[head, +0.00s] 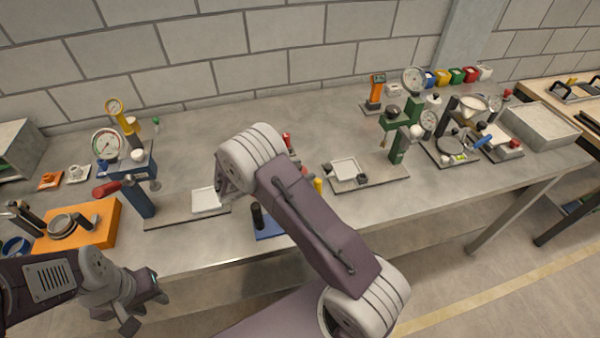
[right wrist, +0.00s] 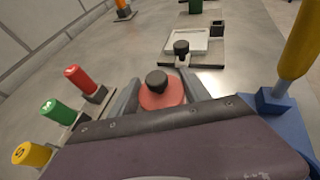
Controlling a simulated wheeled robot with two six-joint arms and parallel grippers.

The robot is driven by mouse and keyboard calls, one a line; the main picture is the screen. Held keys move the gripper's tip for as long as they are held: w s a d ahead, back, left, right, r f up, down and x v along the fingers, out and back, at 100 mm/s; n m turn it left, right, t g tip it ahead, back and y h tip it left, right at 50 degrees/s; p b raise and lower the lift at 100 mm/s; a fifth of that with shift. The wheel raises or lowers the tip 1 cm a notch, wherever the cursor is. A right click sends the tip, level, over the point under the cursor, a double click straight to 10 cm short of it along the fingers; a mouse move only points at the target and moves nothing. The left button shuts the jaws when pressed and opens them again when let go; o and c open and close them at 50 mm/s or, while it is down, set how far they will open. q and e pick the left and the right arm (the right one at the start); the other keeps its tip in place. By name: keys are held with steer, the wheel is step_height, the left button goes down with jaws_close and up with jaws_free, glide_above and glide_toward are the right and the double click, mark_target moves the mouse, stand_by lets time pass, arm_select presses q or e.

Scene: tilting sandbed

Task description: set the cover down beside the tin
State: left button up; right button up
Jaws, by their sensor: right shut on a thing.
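In the right wrist view, my right gripper (right wrist: 160,86) is shut on a round red cover (right wrist: 163,101) with a black knob on top. The fingers lie on either side of its rim. In the head view, my right arm hides this gripper and the cover. I cannot tell for certain which object is the tin. My left gripper (head: 144,311) is low at the left in the head view, off the table's front edge. Its fingers look apart and nothing shows between them.
A board with a white pan (head: 346,169) and a small dark box (head: 362,179) lies right of my arm. A black knob (right wrist: 181,47) stands at this board's near edge. Red (right wrist: 80,77), green (right wrist: 55,111) and yellow (right wrist: 32,154) handles stand at left; a yellow post (right wrist: 300,45) at right.

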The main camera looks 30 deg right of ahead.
steer(key=shift+w+f, duration=0.1)
steer(key=shift+f, duration=0.35)
steer(key=shift+f, duration=0.2)
steer(key=o, duration=1.3)
steer(key=shift+r, duration=0.1)
steer(key=shift+o, duration=0.2)
steer(key=shift+r, duration=0.2)
steer(key=v, duration=0.7)
steer(key=shift+a+f+b, duration=0.1)
steer(key=shift+b, duration=0.25)
steer(key=shift+a, duration=0.2)
